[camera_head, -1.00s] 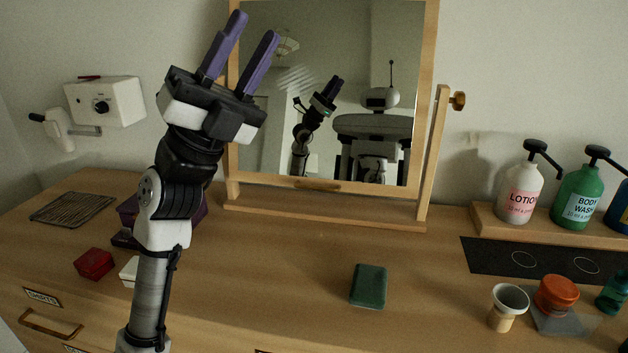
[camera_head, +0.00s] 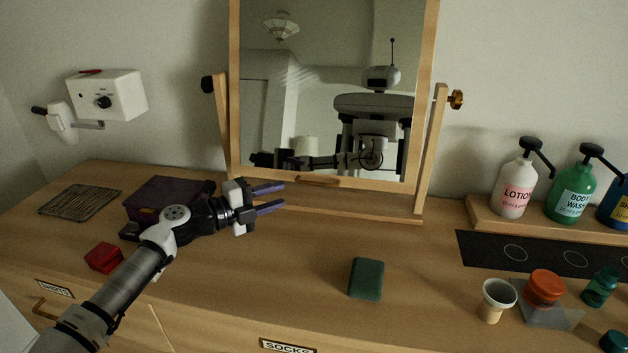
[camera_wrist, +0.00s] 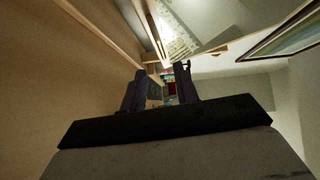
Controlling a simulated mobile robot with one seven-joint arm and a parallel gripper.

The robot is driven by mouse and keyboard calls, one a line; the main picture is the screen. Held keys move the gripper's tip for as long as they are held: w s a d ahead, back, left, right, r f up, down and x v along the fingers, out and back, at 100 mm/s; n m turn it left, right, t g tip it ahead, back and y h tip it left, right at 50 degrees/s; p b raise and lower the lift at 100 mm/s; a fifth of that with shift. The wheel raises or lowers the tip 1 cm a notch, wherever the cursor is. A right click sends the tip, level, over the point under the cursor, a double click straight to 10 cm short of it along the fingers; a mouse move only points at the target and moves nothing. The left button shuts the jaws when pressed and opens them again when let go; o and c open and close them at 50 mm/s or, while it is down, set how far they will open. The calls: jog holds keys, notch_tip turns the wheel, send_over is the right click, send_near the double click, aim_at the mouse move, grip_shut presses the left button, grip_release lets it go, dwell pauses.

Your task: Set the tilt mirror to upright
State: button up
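The tilt mirror (camera_head: 330,90) is a glass panel in a light wood frame, hung between two posts on a dresser. A black knob (camera_head: 207,84) is at its left post and a brass knob (camera_head: 456,99) at its right. Its top is out of view; it reflects a ceiling lamp and my body, and I cannot judge its exact tilt. A small wooden handle (camera_head: 316,181) is on the bottom rail. My gripper (camera_head: 283,196) is open and empty in front of the lower left frame, pointing right. The wrist view shows the parted fingers (camera_wrist: 160,80).
A purple box (camera_head: 160,195) and red box (camera_head: 104,257) lie near my arm. A green block (camera_head: 366,279) lies on the dresser right of centre. The dresser (camera_head: 290,265) is bare before the mirror.

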aim_at(314, 184)
jog(key=p+x, duration=0.3)
jog(key=x, duration=0.8)
jog(key=shift+r, duration=0.15)
grip_shut()
